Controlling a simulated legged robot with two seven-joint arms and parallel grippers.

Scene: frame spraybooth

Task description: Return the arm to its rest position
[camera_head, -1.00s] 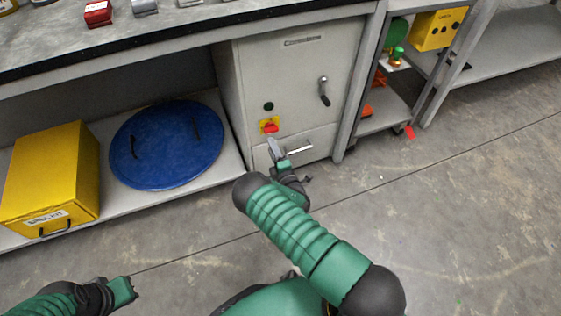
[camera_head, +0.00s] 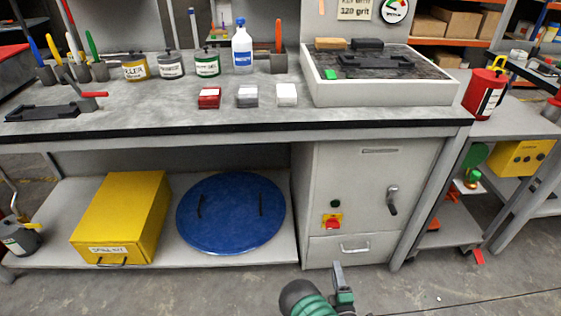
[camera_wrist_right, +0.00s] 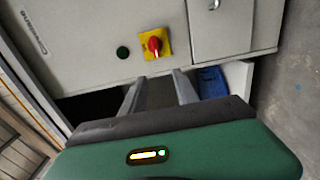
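My right gripper (camera_head: 339,268) shows at the bottom of the head view, in front of the cabinet's drawer. In the right wrist view its two fingers (camera_wrist_right: 160,86) stand apart with nothing between them, so it is open and empty. My green right forearm is only partly in view. The grey cabinet (camera_head: 345,180) stands beyond the gripper, with a red rotary switch (camera_head: 333,222) on a yellow plate. The switch also shows in the right wrist view (camera_wrist_right: 154,46), beyond the fingers and not touched. My left gripper is out of view.
A workbench (camera_head: 240,126) with tins, bottles and a grey tray (camera_head: 385,95) spans the head view. A yellow box (camera_head: 122,215) and a blue round lid (camera_head: 231,213) sit on its lower shelf. A wheeled cart (camera_head: 455,220) stands right. The floor in front is clear.

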